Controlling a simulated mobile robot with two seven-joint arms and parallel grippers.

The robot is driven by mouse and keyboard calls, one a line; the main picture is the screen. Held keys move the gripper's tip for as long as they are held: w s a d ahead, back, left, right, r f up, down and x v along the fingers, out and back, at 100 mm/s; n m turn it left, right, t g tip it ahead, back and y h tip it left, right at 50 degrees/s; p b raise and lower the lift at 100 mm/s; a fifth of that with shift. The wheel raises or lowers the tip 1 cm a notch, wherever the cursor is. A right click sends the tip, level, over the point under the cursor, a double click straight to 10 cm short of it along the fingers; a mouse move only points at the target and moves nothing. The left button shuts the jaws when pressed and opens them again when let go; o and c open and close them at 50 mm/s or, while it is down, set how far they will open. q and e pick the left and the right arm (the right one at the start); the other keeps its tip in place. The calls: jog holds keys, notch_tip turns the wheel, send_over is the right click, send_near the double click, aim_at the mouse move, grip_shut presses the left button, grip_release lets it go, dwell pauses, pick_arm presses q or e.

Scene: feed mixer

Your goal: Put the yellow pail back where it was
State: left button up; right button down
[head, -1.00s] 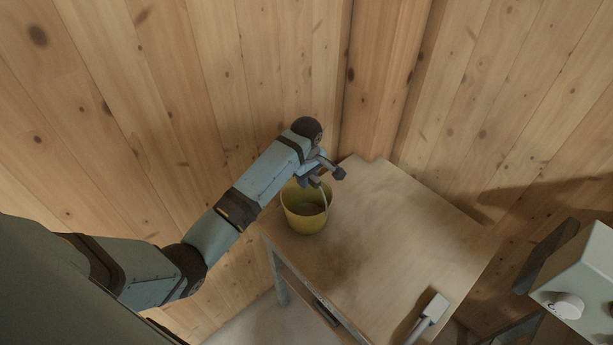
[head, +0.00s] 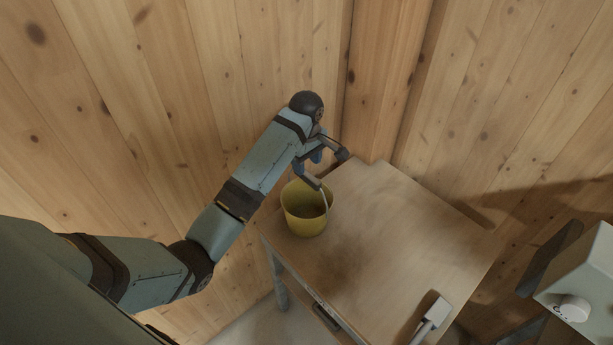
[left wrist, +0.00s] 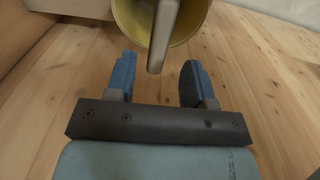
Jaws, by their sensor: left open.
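The yellow pail (head: 305,222) stands upright on the wooden table (head: 400,225), at its left corner by the wall. Its handle (head: 325,198) stands up on the right side of the rim. My left gripper (head: 328,168) is open and empty, just above and behind the pail in the head view. In the left wrist view, the pail (left wrist: 188,22) shows at the top, with the handle (left wrist: 162,38) hanging across it. The handle appears beyond the open fingertips of my left gripper (left wrist: 158,68), not clasped. My right gripper is not in view.
A small grey-white tool (head: 432,312) lies at the table's front. A pale box with a round knob (head: 572,308) stands at the right. Plank walls close in behind and to the left. The table's middle is clear.

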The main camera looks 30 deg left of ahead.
pick_arm(q)
notch_tip(320, 180, up, 5)
jog(key=shift+f+p, duration=0.1)
jog(key=shift+p, duration=0.65)
jog(key=s+d+f+m+t, duration=0.15)
jog(key=s+f+m, duration=0.25)
jog(key=s, duration=0.5)
jog(key=s+d+f+m, duration=0.3)
jog(key=s+f+m, duration=0.15)
jog(key=s, duration=0.55)
jog(key=s+a+r+m+t, duration=0.15)
jog(key=s+m, duration=0.25)
jog(key=s, duration=0.4)
jog(key=s+r+m+t, duration=0.15)
jog(key=s+m, duration=0.25)
jog(key=s, duration=0.4)
jog(key=w+d+f+t+h, duration=0.1)
jog(key=w+d+f+t, duration=0.2)
jog(key=f, duration=0.4)
jog(key=w+d+f+t+h, duration=0.1)
jog(key=w+d+f+t, duration=0.2)
jog(key=f, duration=0.4)
jog(key=shift+w+d+h, duration=0.15)
jog(key=shift+w+h, duration=0.05)
jog(key=shift+h, duration=0.2)
